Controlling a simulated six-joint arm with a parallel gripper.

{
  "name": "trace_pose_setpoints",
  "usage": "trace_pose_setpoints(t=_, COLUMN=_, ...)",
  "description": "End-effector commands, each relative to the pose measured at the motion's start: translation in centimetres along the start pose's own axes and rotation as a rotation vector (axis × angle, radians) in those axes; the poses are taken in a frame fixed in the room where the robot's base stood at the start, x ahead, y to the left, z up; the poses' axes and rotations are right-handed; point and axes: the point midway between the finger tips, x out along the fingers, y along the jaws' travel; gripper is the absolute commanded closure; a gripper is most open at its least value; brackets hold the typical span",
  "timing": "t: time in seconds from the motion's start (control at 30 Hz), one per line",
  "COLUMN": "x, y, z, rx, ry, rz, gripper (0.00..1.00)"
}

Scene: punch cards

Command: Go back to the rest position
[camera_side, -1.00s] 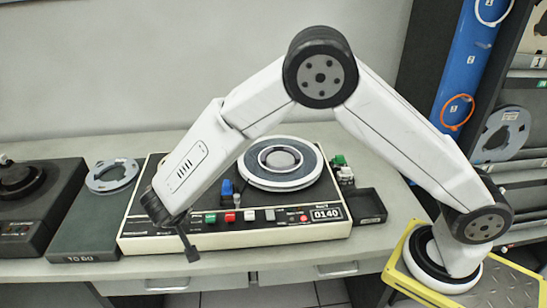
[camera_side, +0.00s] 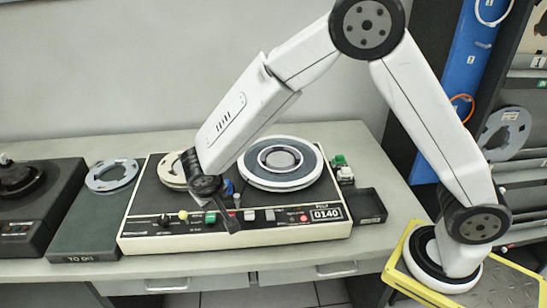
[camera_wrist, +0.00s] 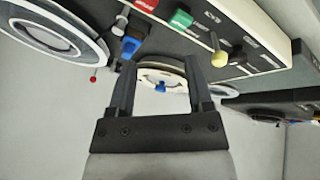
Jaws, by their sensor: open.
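My gripper (camera_side: 229,220) hangs over the front left part of the tape machine (camera_side: 290,236), near its row of buttons. In the wrist view my gripper (camera_wrist: 160,75) shows two dark fingers apart with nothing held between them. A large grey and white reel (camera_side: 281,162) sits on the right of the machine's top. A smaller cream reel (camera_side: 172,171) sits on the left, partly hidden by my arm. A blue part (camera_wrist: 130,46) shows beside the fingers in the wrist view. The counter (camera_side: 326,213) reads 0140.
A dark tray (camera_side: 366,206) and green-topped blocks (camera_side: 338,161) lie right of the machine. A silver ring (camera_side: 112,175) rests on a dark stand at left, beside a black device (camera_side: 35,220). A shelf with a grey reel (camera_side: 506,134) stands behind my base.

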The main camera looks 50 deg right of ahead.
Motion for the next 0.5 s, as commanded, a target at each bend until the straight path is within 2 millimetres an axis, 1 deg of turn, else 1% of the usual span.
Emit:
trace_pose_setpoints(t=0.03, x=-0.3, y=1.6, z=0.5, rx=-0.005, ry=-0.027, rz=-0.015, gripper=0.34)
trace_pose_setpoints(t=0.2, x=-1.1, y=5.7, z=2.9, rx=-0.043, ry=-0.109, rz=-0.081, gripper=0.34)
trace_pose_setpoints(t=0.5, x=-2.9, y=11.7, z=7.8, rx=-0.083, ry=-0.17, rz=-0.214, gripper=0.34)
